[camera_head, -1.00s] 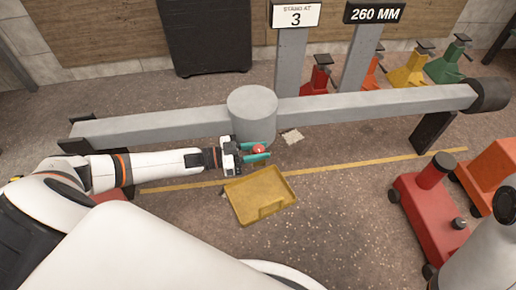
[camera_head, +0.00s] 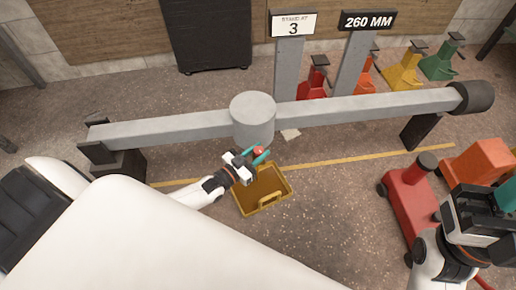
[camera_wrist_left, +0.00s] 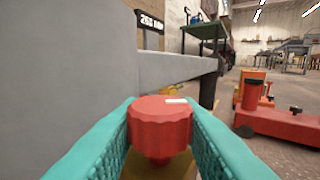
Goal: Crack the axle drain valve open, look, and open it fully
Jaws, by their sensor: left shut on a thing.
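The red drain valve knob (camera_head: 258,150) sits at the front of the grey axle hub (camera_head: 253,118). In the left wrist view the ribbed knob (camera_wrist_left: 160,122) fills the middle, with a white mark on its top, right of centre. My left gripper (camera_head: 256,155) has its teal fingers on either side of the knob and is shut on it. A yellow tray (camera_head: 243,203) lies on the floor below the valve; no liquid can be made out in it. My right gripper (camera_head: 482,212) is at the right edge, its fingers not clear.
A red trolley jack (camera_head: 408,205) and an orange one (camera_head: 475,165) stand at the right. Signs reading 3 (camera_head: 294,24) and 260 MM (camera_head: 369,19) stand behind. Floor right of the tray is clear.

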